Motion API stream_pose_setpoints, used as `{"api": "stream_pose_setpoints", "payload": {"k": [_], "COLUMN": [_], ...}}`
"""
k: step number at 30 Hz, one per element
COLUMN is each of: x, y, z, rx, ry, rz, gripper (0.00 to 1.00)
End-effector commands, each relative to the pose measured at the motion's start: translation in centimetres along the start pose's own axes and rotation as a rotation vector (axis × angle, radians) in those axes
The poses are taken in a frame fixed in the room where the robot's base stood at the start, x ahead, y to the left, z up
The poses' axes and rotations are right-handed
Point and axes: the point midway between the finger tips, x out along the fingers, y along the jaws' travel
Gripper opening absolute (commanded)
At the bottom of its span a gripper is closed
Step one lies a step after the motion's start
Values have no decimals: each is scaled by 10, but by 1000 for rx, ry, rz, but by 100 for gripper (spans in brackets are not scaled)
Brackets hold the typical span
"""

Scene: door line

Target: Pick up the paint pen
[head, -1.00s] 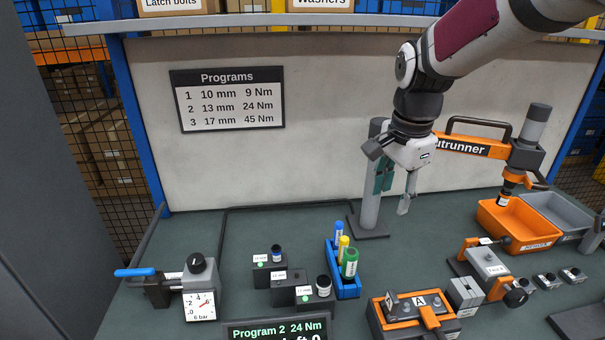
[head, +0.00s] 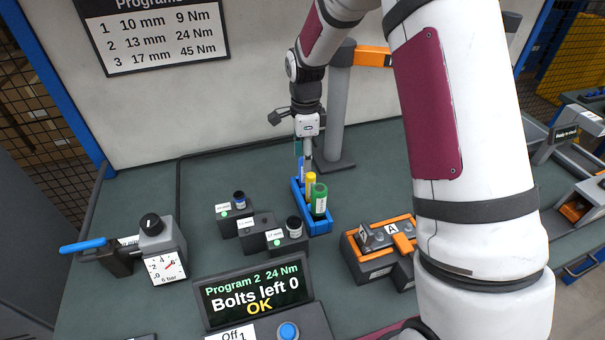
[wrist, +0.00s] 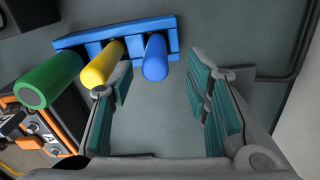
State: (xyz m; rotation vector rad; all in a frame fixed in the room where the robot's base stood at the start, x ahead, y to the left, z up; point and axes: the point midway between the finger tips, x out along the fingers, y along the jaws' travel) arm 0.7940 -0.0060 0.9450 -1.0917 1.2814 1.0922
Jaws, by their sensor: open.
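A blue rack (head: 320,228) stands on the bench and holds a blue pen (head: 301,170), a yellow pen (head: 310,184) and a green pen (head: 319,201) in a row. I cannot read which is the paint pen. My gripper (head: 303,160) is open and points down at the far end of the rack, by the blue pen. In the wrist view, the blue pen (wrist: 155,58) shows in the gap between the open fingers (wrist: 160,85). The yellow pen (wrist: 101,64) is just outside the left finger, and the green pen (wrist: 48,82) is farther left. No contact is visible.
Dark blocks with small sockets (head: 240,200) stand left of the rack. A display (head: 255,292) reads "Bolts left 0 OK". An orange fixture (head: 385,240) is to the right. A grey post (head: 337,110) rises behind my gripper. A pressure gauge (head: 165,266) is at left.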

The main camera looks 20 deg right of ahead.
Motion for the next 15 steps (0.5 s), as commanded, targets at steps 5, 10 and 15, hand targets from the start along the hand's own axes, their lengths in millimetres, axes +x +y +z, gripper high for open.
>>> {"api": "stream_pose_setpoints", "payload": {"k": [5, 10, 15], "x": [12, 31, 54], "y": [1, 4, 5], "z": [0, 4, 6], "rx": [-1, -2, -2], "ry": [-1, -1, -1], "rz": [1, 4, 2], "gripper": [44, 44, 44]}}
